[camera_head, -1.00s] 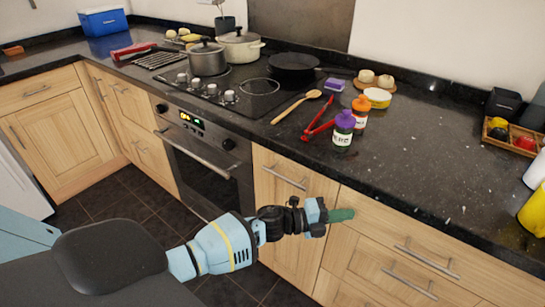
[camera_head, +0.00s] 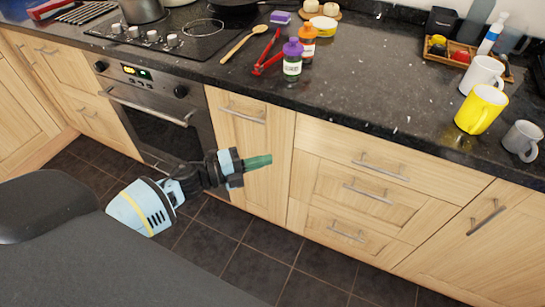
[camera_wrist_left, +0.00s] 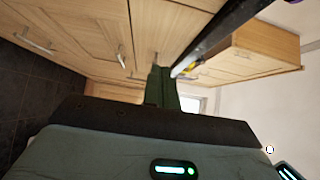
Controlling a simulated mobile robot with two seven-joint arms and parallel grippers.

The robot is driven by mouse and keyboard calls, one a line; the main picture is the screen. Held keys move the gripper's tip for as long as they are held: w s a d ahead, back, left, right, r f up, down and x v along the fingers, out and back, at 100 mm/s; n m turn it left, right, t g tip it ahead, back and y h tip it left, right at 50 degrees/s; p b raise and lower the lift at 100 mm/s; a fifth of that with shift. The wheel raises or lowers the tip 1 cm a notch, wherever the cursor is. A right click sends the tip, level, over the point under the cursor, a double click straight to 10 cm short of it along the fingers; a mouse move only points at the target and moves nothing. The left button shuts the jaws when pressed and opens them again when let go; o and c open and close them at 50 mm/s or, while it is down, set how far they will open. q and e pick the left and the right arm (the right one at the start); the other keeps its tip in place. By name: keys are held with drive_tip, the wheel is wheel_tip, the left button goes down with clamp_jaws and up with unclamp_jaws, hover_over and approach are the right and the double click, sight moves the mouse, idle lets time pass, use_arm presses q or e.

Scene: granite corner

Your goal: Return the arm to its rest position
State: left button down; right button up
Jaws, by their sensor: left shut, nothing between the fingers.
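My left gripper (camera_head: 257,162) is in front of the lower cabinets, below the edge of the granite counter. Its green fingers are shut together with nothing between them. The arm comes in from the left, over the dark tiled floor. In the left wrist view the shut green fingers (camera_wrist_left: 161,88) point toward the wooden cabinet fronts. My right gripper is in neither view.
The granite counter (camera_head: 390,85) carries a purple-capped bottle (camera_head: 292,62), an orange-capped bottle (camera_head: 308,44), red tongs (camera_head: 266,52), a wooden spoon (camera_head: 243,44), a yellow mug (camera_head: 481,108) and a grey mug (camera_head: 522,140). The oven (camera_head: 150,115) is left of the gripper. Tiled floor (camera_head: 230,245) is open below.

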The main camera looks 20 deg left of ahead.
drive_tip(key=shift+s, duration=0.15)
